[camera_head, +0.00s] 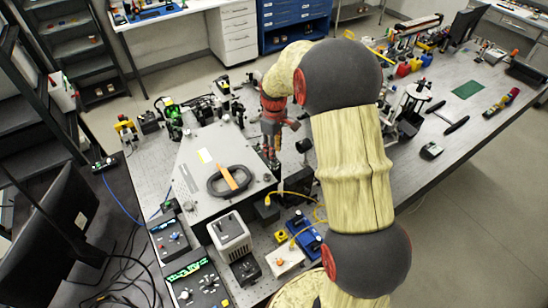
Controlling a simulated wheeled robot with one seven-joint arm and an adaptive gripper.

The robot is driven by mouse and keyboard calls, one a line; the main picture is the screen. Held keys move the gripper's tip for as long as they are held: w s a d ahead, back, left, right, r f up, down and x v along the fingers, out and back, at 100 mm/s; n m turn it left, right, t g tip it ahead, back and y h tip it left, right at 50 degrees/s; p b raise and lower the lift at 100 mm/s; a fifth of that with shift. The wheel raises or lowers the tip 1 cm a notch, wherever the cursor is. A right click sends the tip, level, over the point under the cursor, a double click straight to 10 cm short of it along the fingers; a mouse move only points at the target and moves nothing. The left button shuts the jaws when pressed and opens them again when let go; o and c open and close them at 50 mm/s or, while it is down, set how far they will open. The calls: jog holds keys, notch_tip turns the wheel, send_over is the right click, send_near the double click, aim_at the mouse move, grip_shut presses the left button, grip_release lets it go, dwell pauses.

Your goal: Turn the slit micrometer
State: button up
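The slit micrometer cannot be made out with certainty at this size. A grey flat-topped housing (200,147), perhaps the spectrometer, stands on the bench left of my gripper. A black loop-shaped handle or cable with an orange strip (229,178) lies on its lid. My gripper (271,160) points down at the housing's right edge, close to small dark parts there. Its fingertips are small and partly merge with those parts, so I cannot tell whether it is open or touches anything. My yellowish arm hides the bench to the right of it.
Small optical mounts and a green device (173,120) line the bench behind the housing. A white box (229,236), a blue device (303,232) and yellow cables stand in front. A black monitor (62,225) is at left. The right table has a clear stretch near a green mat (467,90).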

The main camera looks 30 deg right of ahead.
jog(key=shift+f, duration=2.65)
jog(key=shift+c, duration=1.4)
grip_shut()
